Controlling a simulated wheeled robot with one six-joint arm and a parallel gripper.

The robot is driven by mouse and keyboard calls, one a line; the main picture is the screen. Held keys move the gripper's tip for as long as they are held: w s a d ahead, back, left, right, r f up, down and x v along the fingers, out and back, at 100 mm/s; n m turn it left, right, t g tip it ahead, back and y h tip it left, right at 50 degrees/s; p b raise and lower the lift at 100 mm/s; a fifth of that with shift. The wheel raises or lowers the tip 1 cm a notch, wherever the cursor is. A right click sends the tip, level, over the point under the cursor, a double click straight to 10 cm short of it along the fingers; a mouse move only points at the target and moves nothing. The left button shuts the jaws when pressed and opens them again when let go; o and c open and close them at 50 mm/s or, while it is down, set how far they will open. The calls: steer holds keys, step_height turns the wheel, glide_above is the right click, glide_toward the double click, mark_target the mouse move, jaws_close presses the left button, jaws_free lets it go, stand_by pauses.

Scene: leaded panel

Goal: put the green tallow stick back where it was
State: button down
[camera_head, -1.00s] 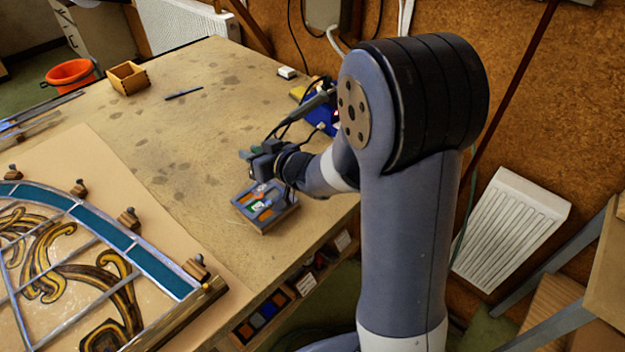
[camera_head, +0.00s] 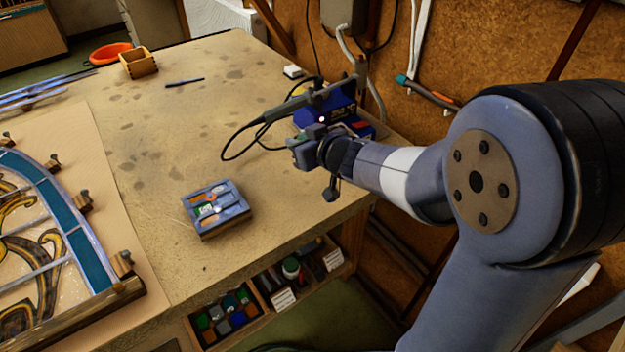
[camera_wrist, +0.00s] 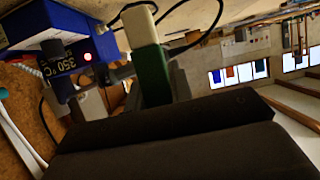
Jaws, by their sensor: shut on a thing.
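My gripper (camera_head: 303,150) is held over the table's right side, close in front of the blue soldering station. In the wrist view its dark jaws fill the lower part, and a green stick with a pale end (camera_wrist: 147,58) stands up from them, gripped. In the head view the stick is too small or hidden to make out. A blue-grey slotted tray (camera_head: 222,227) sits on the table to the lower left of my gripper, apart from it. Small orange, white and green items lie in its slots; I cannot tell which slot is empty.
The blue soldering station (camera_wrist: 45,25) shows 350 °C and a red light. A soldering iron (camera_head: 290,105) and its looping cable are close to my gripper. The leaded panel (camera_head: 85,240) lies at left. The table between the panel and tray is clear.

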step_height(320, 180, down, 8)
steer(key=b, duration=0.3)
steer(key=shift+r, duration=0.15)
steer(key=c, duration=1.3)
jaws_free()
steer(key=shift+o, duration=0.2)
steer(key=shift+r, duration=0.1)
steer(key=p+v, duration=0.3)
steer(key=v, duration=0.9)
